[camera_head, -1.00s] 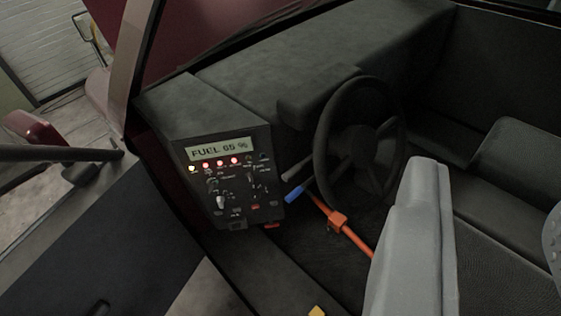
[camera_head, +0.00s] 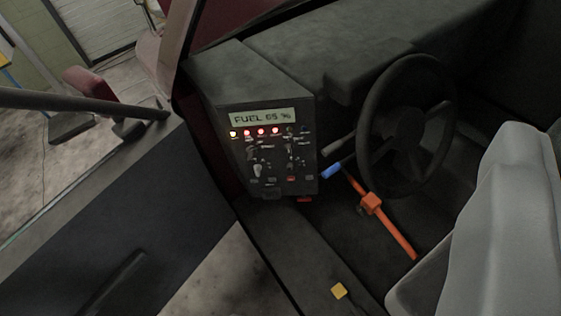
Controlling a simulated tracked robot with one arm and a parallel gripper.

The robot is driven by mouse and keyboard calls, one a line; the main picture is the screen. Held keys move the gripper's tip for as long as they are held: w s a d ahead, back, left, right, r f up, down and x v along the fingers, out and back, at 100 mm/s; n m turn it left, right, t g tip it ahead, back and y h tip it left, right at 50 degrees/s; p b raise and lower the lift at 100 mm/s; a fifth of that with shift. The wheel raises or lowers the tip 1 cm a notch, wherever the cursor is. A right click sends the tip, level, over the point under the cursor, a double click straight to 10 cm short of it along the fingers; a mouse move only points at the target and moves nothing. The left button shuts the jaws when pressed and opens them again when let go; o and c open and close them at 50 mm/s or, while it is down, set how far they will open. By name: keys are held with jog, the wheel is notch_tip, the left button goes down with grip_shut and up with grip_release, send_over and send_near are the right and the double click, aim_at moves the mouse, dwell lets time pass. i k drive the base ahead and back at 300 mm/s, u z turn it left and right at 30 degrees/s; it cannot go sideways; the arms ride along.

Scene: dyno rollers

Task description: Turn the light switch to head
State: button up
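A dark control panel (camera_head: 240,165) stands left of the steering wheel, inside a vehicle cab. Its lit display (camera_head: 263,117) reads "FUEL 65 %". Below the display is a row of small lamps, one yellowish and several red. Under them are several small knobs and switches; a pale lever or knob (camera_head: 257,171) stands out at the lower left of the panel. The labels are too small to read, so I cannot tell which one is the light switch or how it is set. My gripper is not in view, and nothing visible touches the panel.
A black steering wheel (camera_head: 405,130) is right of the panel, with a blue-tipped lever (camera_head: 332,171) and an orange bar (camera_head: 371,203) between and below. A light grey seat-like shape (camera_head: 505,220) fills the lower right. The dark open door (camera_head: 110,240) is at left.

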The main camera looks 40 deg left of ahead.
aim_at(289, 146)
jog(key=z, duration=1.45)
jog(key=k, duration=0.95)
jog(key=u, duration=1.4)
jog(key=i, duration=1)
jog(key=z, duration=0.05)
